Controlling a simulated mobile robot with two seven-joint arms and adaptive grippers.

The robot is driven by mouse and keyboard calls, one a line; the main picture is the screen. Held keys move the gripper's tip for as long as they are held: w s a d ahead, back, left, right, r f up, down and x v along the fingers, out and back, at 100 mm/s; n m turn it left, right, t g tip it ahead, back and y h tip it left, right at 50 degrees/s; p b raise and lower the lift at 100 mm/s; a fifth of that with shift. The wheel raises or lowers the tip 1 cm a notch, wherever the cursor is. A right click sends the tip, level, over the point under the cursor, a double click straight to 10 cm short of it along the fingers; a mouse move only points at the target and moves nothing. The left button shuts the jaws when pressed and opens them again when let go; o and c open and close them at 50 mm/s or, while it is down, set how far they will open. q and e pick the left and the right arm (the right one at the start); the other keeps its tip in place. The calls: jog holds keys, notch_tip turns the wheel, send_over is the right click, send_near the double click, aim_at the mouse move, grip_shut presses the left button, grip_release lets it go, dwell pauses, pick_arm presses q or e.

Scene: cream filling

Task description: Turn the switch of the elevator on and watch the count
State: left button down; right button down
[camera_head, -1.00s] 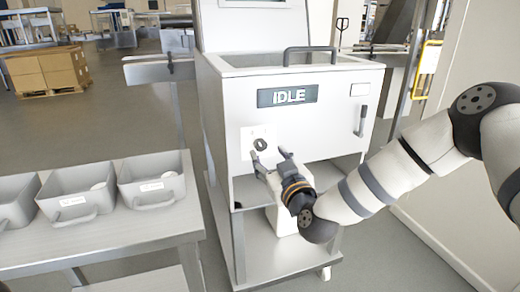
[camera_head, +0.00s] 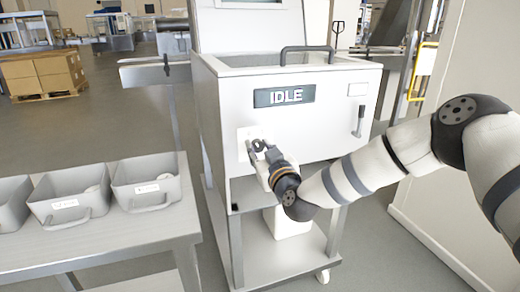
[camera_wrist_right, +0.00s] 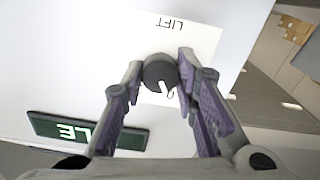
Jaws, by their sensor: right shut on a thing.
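The elevator's switch is a round dark knob (camera_wrist_right: 161,72) with a white pointer mark. It sits on a white plate (camera_wrist_right: 200,42) marked LIFT, on the front of a white machine (camera_head: 325,128). My right gripper (camera_head: 258,146) is at the knob, and in the right wrist view its fingers (camera_wrist_right: 158,78) are on either side of the knob, shut on it. In the head view the gripper hides most of the knob. The display (camera_head: 284,95) above reads IDLE, and part of it shows in the wrist view (camera_wrist_right: 85,130). My left gripper is not in view.
A grey table (camera_head: 160,232) with several grey bins (camera_head: 148,190) stands at the left. A white container (camera_head: 290,222) stands on the cart's lower shelf. Cardboard boxes (camera_head: 42,73) are on a pallet behind. A wall is at the right.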

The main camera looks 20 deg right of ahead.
jog(key=shift+m, duration=0.3)
jog(key=m, duration=0.2)
jog(key=shift+m, duration=0.4)
jog(key=m, duration=0.2)
jog(key=shift+m, duration=0.3)
jog(key=m, duration=0.5)
jog(key=shift+m, duration=0.6)
jog(key=c, duration=1.2)
grip_release()
jog(key=shift+c, duration=0.2)
